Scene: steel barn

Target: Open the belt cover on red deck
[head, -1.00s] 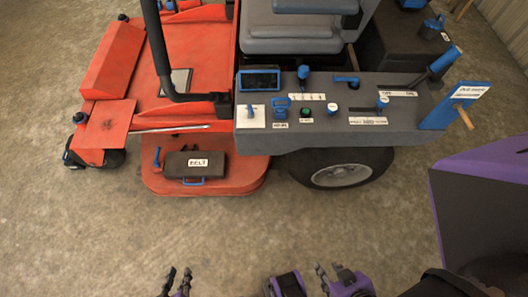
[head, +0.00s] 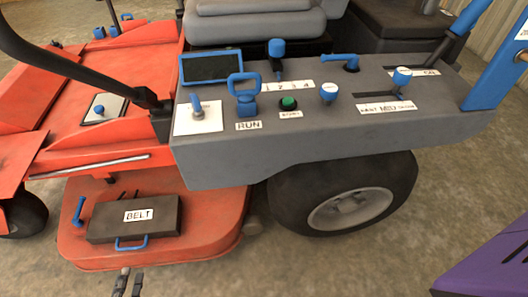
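The belt cover (head: 165,222) is a dark grey flat box lid with a white BELT label. It lies closed on the red deck (head: 215,228) at lower left in the head view. A blue handle (head: 131,244) shows at its front edge. A small blue lever (head: 78,211) stands on the deck just left of the cover. My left gripper (head: 129,283) shows only its two dark fingertips at the bottom edge. They have a small gap with nothing between them, and appear below the handle in the picture, apart from it. My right gripper is out of view.
The grey control console (head: 235,160) overhangs right of the deck, with blue levers, a screen (head: 211,67) and a green button (head: 289,103). A large black wheel (head: 290,200) stands beside the deck. Bare floor (head: 320,265) lies in front.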

